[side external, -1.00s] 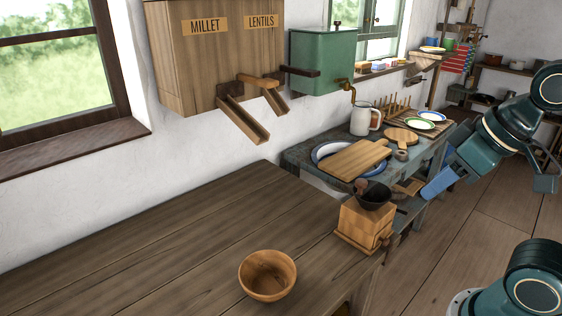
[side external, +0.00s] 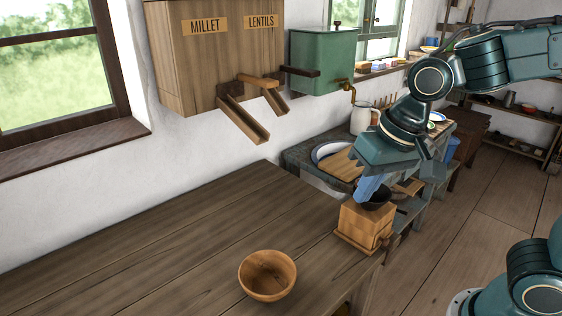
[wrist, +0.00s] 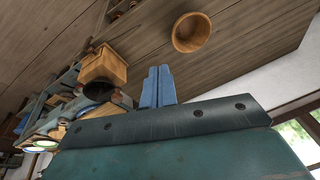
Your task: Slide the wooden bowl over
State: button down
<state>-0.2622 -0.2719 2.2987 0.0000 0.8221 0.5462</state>
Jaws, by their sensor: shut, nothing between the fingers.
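The wooden bowl (side external: 267,277) sits upright near the front edge of the wooden table (side external: 170,245) in the side view, and it looks empty. In the wrist view the bowl (wrist: 191,33) shows at the upper middle, beyond my fingertips and slightly right of them. My gripper (side external: 370,192) is shut and holds nothing. In the side view its blue fingers point down over the wooden grinder box, up and to the right of the bowl and well apart from it. In the wrist view the fingers (wrist: 158,72) are together.
The wooden grinder box (side external: 364,226) with a dark cup stands at the table's right end, close under my gripper. Wooden chutes (side external: 243,120) stick out from the millet and lentils bin (side external: 215,60) above the table's back. The table left of the bowl is clear.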

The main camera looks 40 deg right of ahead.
jog(key=w+a+f+m+g, duration=0.25)
jog(key=w+a+f, duration=0.25)
jog(key=a+f, duration=0.3)
jog(key=m, duration=0.3)
send_over(270, 302)
jog(key=s+a, duration=0.4)
jog(key=s, duration=0.1)
notch_tip(270, 302, down, 8)
jog(key=shift+r+g+h, duration=0.15)
jog(key=shift+g+h, duration=0.2)
jog(key=shift+h, duration=0.05)
jog(key=shift+n, duration=0.35)
notch_tip(270, 302, down, 10)
jog(key=shift+f, duration=0.1)
jog(key=shift+w+d, duration=0.9)
jog(key=shift+w, duration=0.3)
jog(key=shift+w+d, duration=0.35)
jog(key=shift+w, duration=0.05)
jog(key=w+d, duration=0.8)
jog(key=w, duration=0.1)
jog(key=w+d, duration=0.4)
jog(key=w, duration=0.1)
